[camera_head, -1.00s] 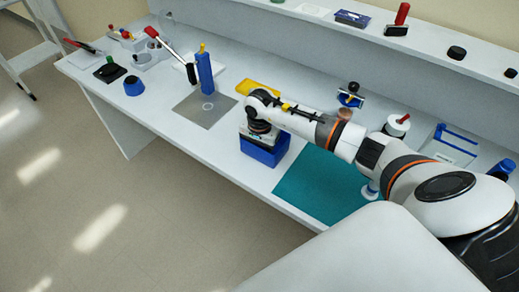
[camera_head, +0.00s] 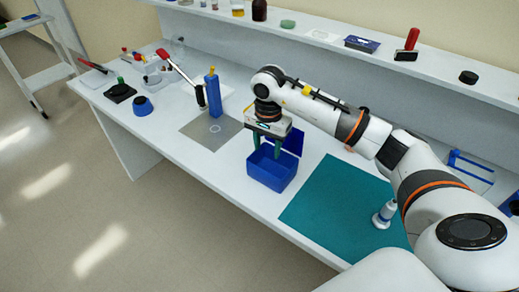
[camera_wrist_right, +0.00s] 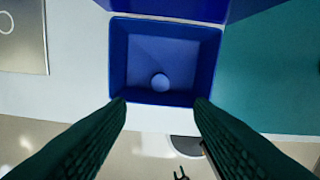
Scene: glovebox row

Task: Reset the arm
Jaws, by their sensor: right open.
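My right arm reaches in from the right in the head view. My right gripper (camera_head: 267,148) points down with its dark green fingers spread and nothing between them. It is over the back part of an open blue box (camera_head: 270,172) on the bench. In the right wrist view my right gripper (camera_wrist_right: 160,103) frames the near edge of the blue box (camera_wrist_right: 117,60), its fingertips apart at either side. A small round blue thing (camera_wrist_right: 160,82) shows on the box's floor. The raised blue lid (camera_head: 294,141) stands behind the box. My left gripper is not in view.
A teal mat (camera_head: 325,205) lies right of the box, with a small white bottle (camera_head: 385,213) on it. A grey plate (camera_head: 200,136) lies to the left, near a blue post (camera_head: 213,95). A shelf (camera_head: 330,45) runs along the back. The bench's front edge is close.

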